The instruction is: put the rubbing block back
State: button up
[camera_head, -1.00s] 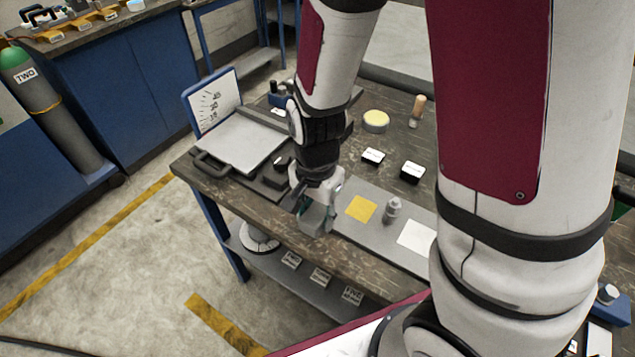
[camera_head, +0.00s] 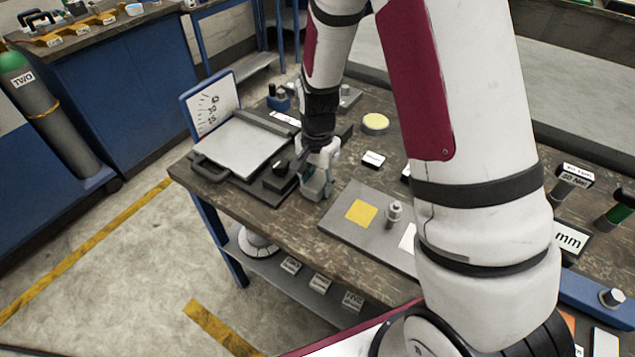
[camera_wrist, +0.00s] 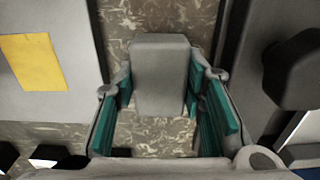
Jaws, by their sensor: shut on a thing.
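The rubbing block, taken to be the plain grey block (camera_wrist: 160,75), is between the teal-lined fingers of my gripper (camera_wrist: 163,100) in the wrist view. My gripper is shut on it. In the head view my gripper (camera_head: 318,182) holds the block (camera_head: 315,187) over the bare strip of table between the grey plate and the board device. The grey plate (camera_head: 340,228) carries a yellow square (camera_head: 361,212) and a small metal knobbed piece (camera_head: 394,212). I cannot tell whether the block touches the table.
Left of my gripper is the board device (camera_head: 245,145) with a dark knobbed piece (camera_head: 279,170) close by. A yellow round dish (camera_head: 375,122) and a small labelled block (camera_head: 373,159) lie behind. The table's front edge (camera_head: 290,225) is near.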

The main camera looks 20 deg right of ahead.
aim_at(318, 181)
jog(key=shift+f, duration=0.25)
jog(key=o, duration=1.3)
jog(key=shift+f, duration=0.1)
notch_tip(318, 181, up, 12)
jog(key=s+r+n+t, duration=0.2)
jog(key=s+r+n, duration=0.3)
jog(key=s+r, duration=0.7)
jog(key=s+r+n, duration=0.1)
jog(key=s+n, duration=0.1)
jog(key=s, duration=0.2)
jog(key=s+r+n+t, duration=0.1)
jog(key=s+r+n, duration=0.1)
jog(key=s, duration=0.2)
jog(key=s+r+n, duration=0.1)
jog(key=s, duration=0.4)
jog(key=shift+s+d+r+n+p, duration=0.15)
jog(key=shift+r+n+p, duration=0.1)
jog(key=shift+n+p, duration=0.15)
